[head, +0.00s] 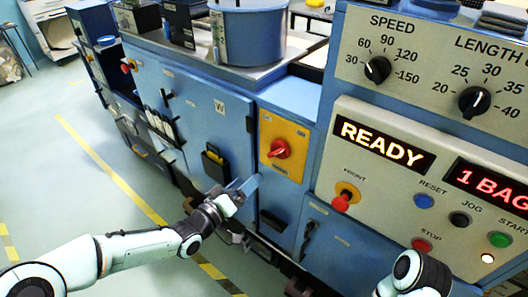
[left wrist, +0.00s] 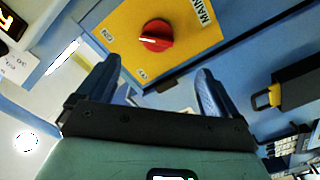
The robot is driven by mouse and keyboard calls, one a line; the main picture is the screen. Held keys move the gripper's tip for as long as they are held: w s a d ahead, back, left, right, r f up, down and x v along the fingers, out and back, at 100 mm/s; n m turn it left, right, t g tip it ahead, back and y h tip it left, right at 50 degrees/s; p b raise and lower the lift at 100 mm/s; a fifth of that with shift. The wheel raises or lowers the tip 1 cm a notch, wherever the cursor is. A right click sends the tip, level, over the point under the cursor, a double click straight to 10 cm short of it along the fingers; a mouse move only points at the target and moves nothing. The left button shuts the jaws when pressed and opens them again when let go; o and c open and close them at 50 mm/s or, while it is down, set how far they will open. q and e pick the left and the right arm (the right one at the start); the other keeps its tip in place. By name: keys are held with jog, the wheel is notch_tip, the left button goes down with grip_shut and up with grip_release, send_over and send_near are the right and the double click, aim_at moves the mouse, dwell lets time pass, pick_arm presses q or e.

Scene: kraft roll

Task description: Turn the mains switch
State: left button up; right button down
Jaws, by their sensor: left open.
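The mains switch is a red rotary knob (head: 280,148) on a yellow plate (head: 296,131) on the blue machine front. In the left wrist view the red knob (left wrist: 156,35) carries a pale mark on its left side; the small labels around it are too small to read surely. My left gripper (head: 248,185) is open and empty, below and left of the knob in the head view. In the left wrist view its two fingers (left wrist: 158,78) stand wide apart, with the knob beyond their tips and not touched. My right gripper is not clearly seen.
A control panel with a READY display (head: 383,146), dials and push buttons stands to the right. A red front button (head: 341,201) sticks out of it. A blue cabinet door (head: 205,120) with a black and yellow holder (head: 213,163) is to the left. The floor at left is open.

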aim_at(277, 151)
pick_arm(q)
jog(key=p+x, duration=0.2)
jog(key=x, duration=1.1)
jog(key=shift+w+d+r, duration=0.1)
jog(key=shift+d+r, duration=0.05)
jog(key=shift+d, duration=0.1)
pick_arm(e)
jog(key=shift+w+d+r, duration=0.1)
jog(key=shift+w+r, duration=0.2)
jog(key=shift+r, duration=0.35)
jog(key=shift+w+r, duration=0.25)
jog(key=shift+r, duration=0.35)
pick_arm(q)
jog(key=c, duration=1)
